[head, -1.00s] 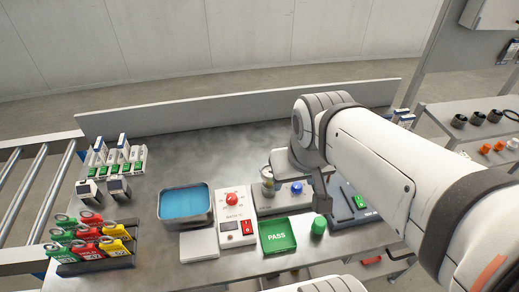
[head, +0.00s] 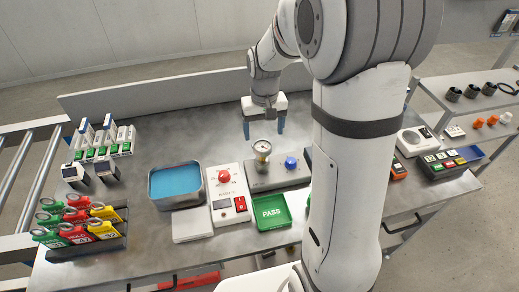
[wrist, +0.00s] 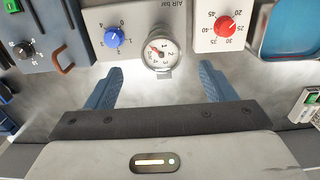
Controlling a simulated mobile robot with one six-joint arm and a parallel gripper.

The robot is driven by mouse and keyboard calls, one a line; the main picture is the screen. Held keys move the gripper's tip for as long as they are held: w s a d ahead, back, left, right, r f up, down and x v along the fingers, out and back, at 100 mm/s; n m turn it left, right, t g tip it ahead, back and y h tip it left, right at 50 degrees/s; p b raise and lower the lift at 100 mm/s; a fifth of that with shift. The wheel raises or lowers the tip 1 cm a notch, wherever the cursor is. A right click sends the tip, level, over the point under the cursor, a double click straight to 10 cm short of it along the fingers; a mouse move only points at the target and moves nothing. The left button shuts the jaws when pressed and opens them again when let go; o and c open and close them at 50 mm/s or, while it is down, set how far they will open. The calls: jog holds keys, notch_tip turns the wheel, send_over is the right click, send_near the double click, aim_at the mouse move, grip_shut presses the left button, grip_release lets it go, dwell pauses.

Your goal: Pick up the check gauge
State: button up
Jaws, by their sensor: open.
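The check gauge (head: 262,148) is a small round dial with a white face and a metal rim. It stands at the grey air unit (head: 290,175), to the left of that unit's blue knob. In the wrist view the gauge (wrist: 162,54) shows its face and red needle, near the top middle. My gripper (head: 263,129) is open and empty, behind the gauge in the head view. In the wrist view my gripper's blue fingertips (wrist: 159,71) lie left and right of the gauge, with clear gaps. The gauge's lower body is partly hidden.
A white unit with a red knob (head: 224,176) stands left of the air unit, then a blue-filled tray (head: 176,185). A green PASS tray (head: 271,212) lies in front. Coloured tagged items (head: 75,225) fill a rack at left. The bench behind is clear.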

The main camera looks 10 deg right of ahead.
aim_at(263, 145)
jog(key=f, duration=0.4)
jog(key=f+p, duration=0.1)
jog(key=f, duration=0.3)
jog(key=shift+w+a, duration=0.1)
jog(key=shift+w, duration=0.1)
jog(key=shift+c, duration=0.6)
jog(key=c, duration=1.2)
